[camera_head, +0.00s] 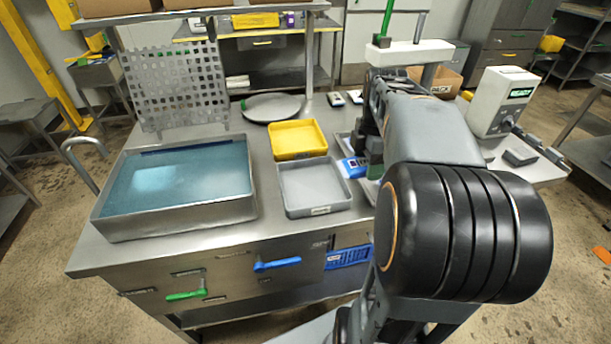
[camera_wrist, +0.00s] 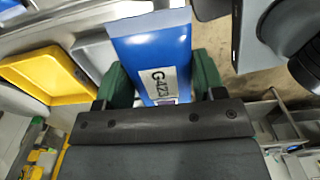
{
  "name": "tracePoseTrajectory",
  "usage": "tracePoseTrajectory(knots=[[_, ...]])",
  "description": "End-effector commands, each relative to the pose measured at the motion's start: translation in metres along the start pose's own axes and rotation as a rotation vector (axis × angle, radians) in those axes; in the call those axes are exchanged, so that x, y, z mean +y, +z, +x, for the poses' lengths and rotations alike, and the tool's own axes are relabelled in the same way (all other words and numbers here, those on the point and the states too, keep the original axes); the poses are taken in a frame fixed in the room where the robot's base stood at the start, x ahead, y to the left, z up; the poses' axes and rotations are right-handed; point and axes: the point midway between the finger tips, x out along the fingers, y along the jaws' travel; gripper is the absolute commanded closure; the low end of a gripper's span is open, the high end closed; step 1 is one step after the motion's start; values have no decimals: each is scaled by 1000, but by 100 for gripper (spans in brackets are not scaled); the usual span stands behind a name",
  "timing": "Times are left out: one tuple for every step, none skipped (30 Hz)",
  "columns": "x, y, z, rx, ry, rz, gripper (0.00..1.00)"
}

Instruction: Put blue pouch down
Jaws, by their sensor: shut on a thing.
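In the head view the blue pouch (camera_head: 349,166) shows in part beside my arm, just right of the grey tray. My arm covers most of the gripper there, and I cannot tell whether the pouch touches anything beneath it.
A yellow tray (camera_head: 298,130) and a grey tray (camera_head: 312,194) stand on the steel table (camera_head: 185,252). A water-filled basin (camera_head: 105,228) is at the left, with a perforated plate (camera_head: 175,85) upright behind it. A white device (camera_head: 499,100) stands at the right.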

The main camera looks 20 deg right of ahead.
Motion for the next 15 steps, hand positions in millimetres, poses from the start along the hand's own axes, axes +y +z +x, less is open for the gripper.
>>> tracePoseTrajectory(knots=[[4,-5,3,0,-1,-5,66],[7,-9,5,1,-1,-8,66],[12,-16,9,1,-3,-9,66],[17,-21,12,1,-4,-11,66],[22,-27,15,1,-3,-11,66],[28,-35,20,1,-4,-12,66],[33,-42,23,1,-4,-13,66],[38,-48,26,1,-4,-13,66],[44,-55,31,1,-3,-12,66],[50,-61,34,1,-5,-13,66],[54,-66,38,1,-4,-11,66],[59,-72,43,1,-4,-10,66],[62,-75,50,1,-5,-8,66],[64,-78,56,1,-4,-8,66],[67,-82,62,1,-5,-7,66]])
